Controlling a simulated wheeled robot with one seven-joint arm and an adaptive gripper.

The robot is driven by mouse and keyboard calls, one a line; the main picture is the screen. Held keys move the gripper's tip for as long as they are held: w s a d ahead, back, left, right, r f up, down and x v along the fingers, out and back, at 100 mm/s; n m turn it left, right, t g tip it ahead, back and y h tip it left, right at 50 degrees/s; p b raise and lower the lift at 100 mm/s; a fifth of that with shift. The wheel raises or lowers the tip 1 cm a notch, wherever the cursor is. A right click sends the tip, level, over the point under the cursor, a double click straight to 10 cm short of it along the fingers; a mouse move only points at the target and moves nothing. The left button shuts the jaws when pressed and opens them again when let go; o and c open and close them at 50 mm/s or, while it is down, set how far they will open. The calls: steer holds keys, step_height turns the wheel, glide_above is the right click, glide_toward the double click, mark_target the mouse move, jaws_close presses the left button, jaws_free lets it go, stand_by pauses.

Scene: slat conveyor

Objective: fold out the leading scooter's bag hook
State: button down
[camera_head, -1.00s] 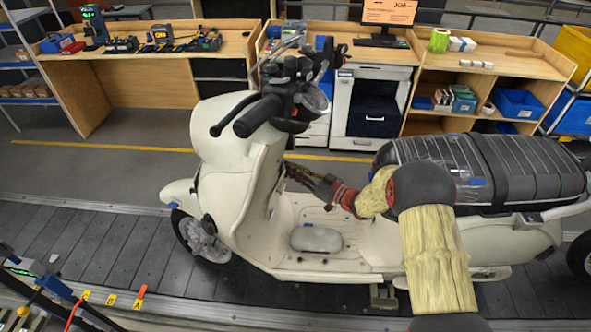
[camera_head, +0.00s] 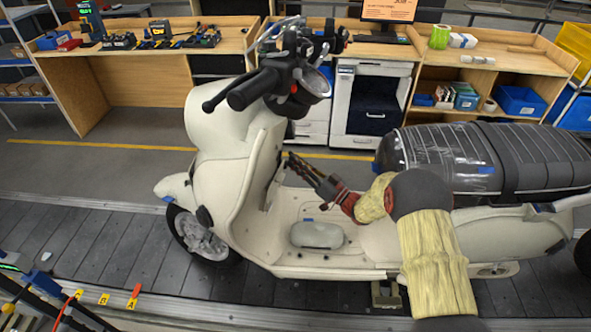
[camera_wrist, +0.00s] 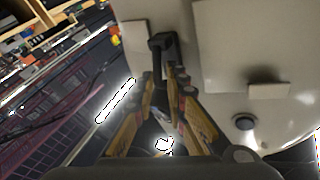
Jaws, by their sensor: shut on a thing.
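The leading scooter (camera_head: 225,150) is cream-coloured and stands upright on the slat conveyor, its front to the left. My gripper (camera_head: 292,162) reaches in from the right to the inner face of its leg shield, below the handlebar. In the wrist view, the dark bag hook (camera_wrist: 161,43) stands out against the pale panel. The fingers of my gripper (camera_wrist: 165,84) are shut on the hook's near end. In the head view the hook is too small and dark to tell apart from the fingertips.
A grey pouch-like object (camera_head: 317,235) lies on the scooter's footboard, below my arm. The handlebar (camera_head: 270,85) overhangs the leg shield. The black seat (camera_head: 490,160) is behind my arm. Workbenches (camera_head: 140,60) stand beyond the conveyor (camera_head: 90,235), with clear floor between.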

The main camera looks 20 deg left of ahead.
steer(key=f+m+t+b, duration=0.1)
steer(key=m+t+b, duration=0.2)
steer(key=b, duration=0.1)
steer(key=f+m+t+y+b, duration=0.1)
steer(key=m+t+b, duration=0.2)
steer(key=b, duration=0.2)
steer(key=d+f+m+t+y+b, duration=0.1)
steer(key=m+t+b, duration=0.2)
steer(key=b, duration=0.1)
steer(key=shift+w+d+f+m+b, duration=0.1)
steer(key=shift+w+f+m+b, duration=0.15)
steer(key=shift+m+b, duration=0.1)
steer(key=shift+r+m+t, duration=0.1)
steer(key=shift+m+t, duration=0.15)
steer(key=shift+t, duration=0.05)
steer(key=c, duration=1.9)
jaws_free()
steer(key=shift+w, duration=0.15)
